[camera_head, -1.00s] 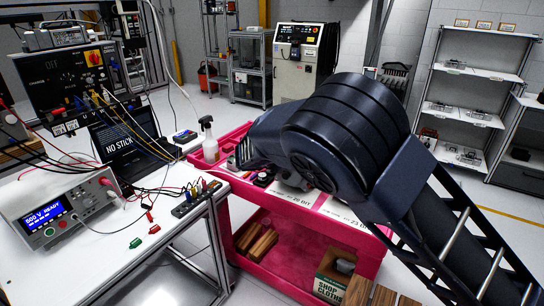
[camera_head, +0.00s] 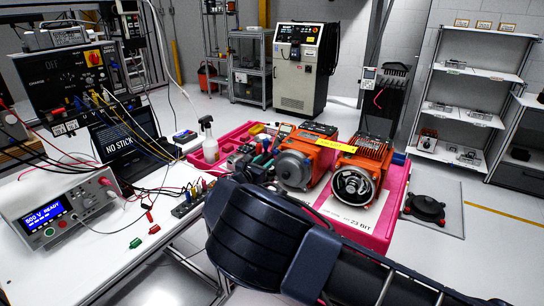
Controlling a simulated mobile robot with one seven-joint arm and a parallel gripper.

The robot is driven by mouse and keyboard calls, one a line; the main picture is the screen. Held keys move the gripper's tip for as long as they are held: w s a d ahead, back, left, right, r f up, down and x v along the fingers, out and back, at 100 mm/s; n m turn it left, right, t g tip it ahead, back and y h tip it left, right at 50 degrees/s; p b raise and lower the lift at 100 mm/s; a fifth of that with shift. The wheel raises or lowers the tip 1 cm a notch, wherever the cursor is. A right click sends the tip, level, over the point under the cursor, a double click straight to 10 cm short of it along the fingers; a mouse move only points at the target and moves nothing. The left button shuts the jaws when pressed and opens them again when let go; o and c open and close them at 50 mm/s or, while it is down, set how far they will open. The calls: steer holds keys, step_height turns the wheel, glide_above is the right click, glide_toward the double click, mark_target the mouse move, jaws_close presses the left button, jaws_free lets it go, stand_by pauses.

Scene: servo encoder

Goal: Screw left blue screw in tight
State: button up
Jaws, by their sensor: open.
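Two orange servo motors stand on the pink cart. The left motor (camera_head: 294,168) has a grey round end facing me. The right motor (camera_head: 355,183) shows an open round end with a pale ring and dark inner parts. No blue screw can be made out on either motor at this size. My dark arm (camera_head: 262,240) crosses the lower middle of the head view, in front of the cart's near side. My gripper does not show; the arm's own bulk or the frame edge hides it.
The pink cart (camera_head: 392,215) also carries a spray bottle (camera_head: 208,140) and small tools. A white bench (camera_head: 100,255) with a meter (camera_head: 62,212) and loose leads is at left. A black round part (camera_head: 425,207) lies on a floor mat at right.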

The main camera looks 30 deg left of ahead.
mark_target(274, 153)
steer(key=shift+w, duration=3.05)
jaws_close()
steer(key=shift+m, duration=0.4)
